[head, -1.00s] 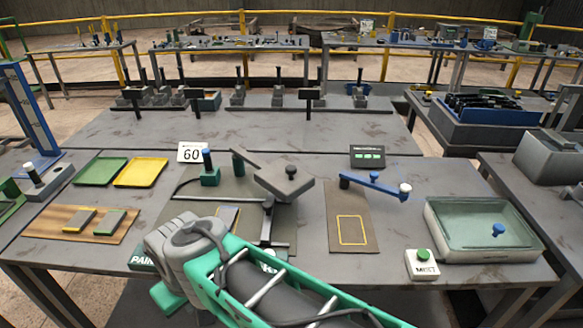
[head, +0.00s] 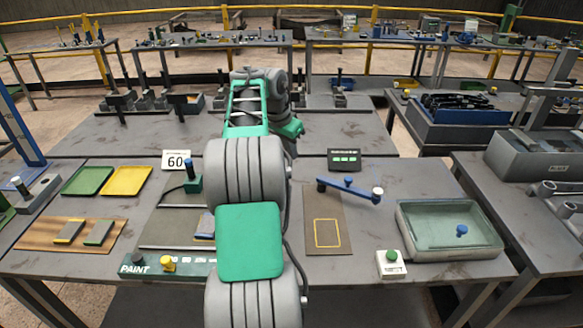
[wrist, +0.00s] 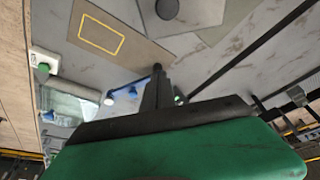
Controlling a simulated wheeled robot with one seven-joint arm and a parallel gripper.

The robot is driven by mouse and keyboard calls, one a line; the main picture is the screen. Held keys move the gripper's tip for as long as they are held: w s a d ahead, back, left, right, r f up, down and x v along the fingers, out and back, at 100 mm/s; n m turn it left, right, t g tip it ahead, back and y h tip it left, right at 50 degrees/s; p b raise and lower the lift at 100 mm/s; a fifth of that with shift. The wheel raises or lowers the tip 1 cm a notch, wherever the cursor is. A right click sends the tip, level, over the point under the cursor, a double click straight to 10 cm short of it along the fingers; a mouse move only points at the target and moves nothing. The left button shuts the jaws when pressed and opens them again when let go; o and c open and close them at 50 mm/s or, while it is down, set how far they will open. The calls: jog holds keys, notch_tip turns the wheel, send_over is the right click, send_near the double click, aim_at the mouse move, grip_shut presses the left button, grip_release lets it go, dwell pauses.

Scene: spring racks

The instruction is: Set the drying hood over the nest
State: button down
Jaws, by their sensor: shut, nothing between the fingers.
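A clear, greenish box with a blue knob, which looks like the drying hood (head: 415,215), sits at the right end of the front table. It also shows at the left of the wrist view (wrist: 85,105). I cannot tell for sure which thing is the nest. A small grey-blue block (head: 205,226) lies on the PAINT board, partly behind my arm. A yellow-outlined rectangle on a brown plate (head: 327,200) is empty. My gripper (wrist: 157,72) is shut and empty, above the table and apart from the hood. Its fingertips are hidden in the head view.
A blue lever (head: 350,188) stands between the brown plate and the hood. A white box with a green button (head: 391,263) is at the front edge. Green (head: 87,181) and yellow (head: 127,181) trays lie left. A grey plate with a dark knob (wrist: 190,12) shows in the wrist view.

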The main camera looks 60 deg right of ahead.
notch_tip(320, 180, down, 9)
jog(key=p, duration=0.1)
jog(key=shift+a+f+p, duration=0.15)
jog(key=shift+f+p, duration=0.05)
jog(key=shift+p, duration=0.15)
jog(key=shift+s+a, duration=0.1)
dwell(0.4)
